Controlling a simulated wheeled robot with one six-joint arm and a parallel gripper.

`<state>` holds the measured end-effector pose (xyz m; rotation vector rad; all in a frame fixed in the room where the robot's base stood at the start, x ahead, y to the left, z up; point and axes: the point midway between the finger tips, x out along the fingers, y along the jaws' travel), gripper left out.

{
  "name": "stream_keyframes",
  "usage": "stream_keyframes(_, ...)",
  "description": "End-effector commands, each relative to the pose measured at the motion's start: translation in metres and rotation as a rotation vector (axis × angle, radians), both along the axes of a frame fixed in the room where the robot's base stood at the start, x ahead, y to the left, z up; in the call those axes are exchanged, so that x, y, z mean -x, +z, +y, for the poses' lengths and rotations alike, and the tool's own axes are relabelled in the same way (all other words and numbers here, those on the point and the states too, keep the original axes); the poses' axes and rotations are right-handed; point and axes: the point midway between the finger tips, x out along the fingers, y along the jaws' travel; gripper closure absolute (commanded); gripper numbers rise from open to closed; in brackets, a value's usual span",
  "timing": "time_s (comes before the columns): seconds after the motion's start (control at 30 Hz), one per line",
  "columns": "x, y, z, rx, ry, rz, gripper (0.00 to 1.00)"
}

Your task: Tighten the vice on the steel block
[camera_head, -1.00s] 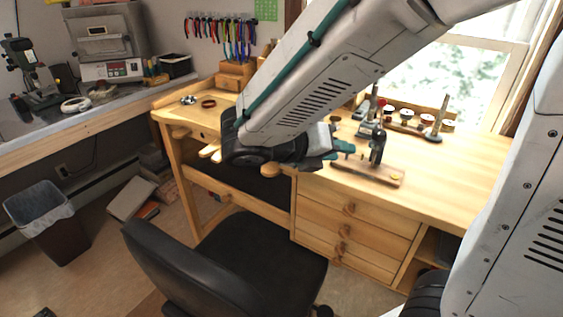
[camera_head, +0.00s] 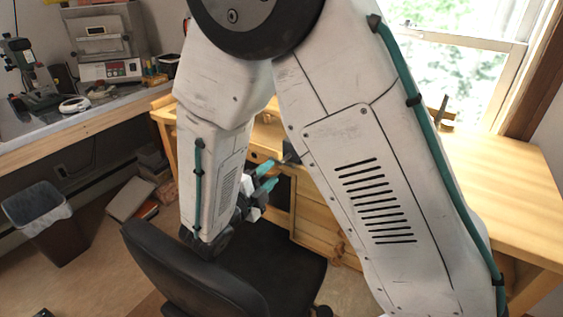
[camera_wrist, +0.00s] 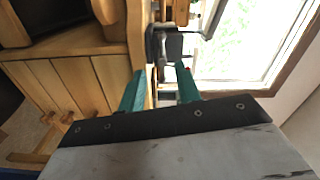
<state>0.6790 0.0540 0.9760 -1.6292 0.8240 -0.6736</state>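The vice (camera_wrist: 154,45) shows in the wrist view as a dark metal shape at the bench edge, beyond my fingertips. A grey block-like piece (camera_wrist: 174,46), likely the steel block, sits against it. How tightly the jaws meet it cannot be told, and I cannot make out a handle. My gripper (camera_wrist: 160,88) has two teal fingers apart with nothing between them, short of the vice. In the head view my gripper (camera_head: 266,177) is in front of the bench, above the chair; a small dark shape beside it may be the vice. My arm hides much of the bench top.
The wooden bench (camera_head: 500,205) has a clear top at right and drawers (camera_head: 318,215) below. A black office chair (camera_head: 180,270) stands in front. A bin (camera_head: 45,220) is on the floor at left. A window (camera_head: 450,60) is behind the bench.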

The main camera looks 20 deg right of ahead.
Motion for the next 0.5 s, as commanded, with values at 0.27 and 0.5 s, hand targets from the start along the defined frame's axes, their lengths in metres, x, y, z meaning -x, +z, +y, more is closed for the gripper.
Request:
stream_keyframes(0.27, -0.030, 0.003, -0.042, -0.004, -0.007, -0.005, 0.67)
stream_keyframes(0.5, -0.038, 0.003, -0.054, -0.004, -0.004, -0.004, 0.67)
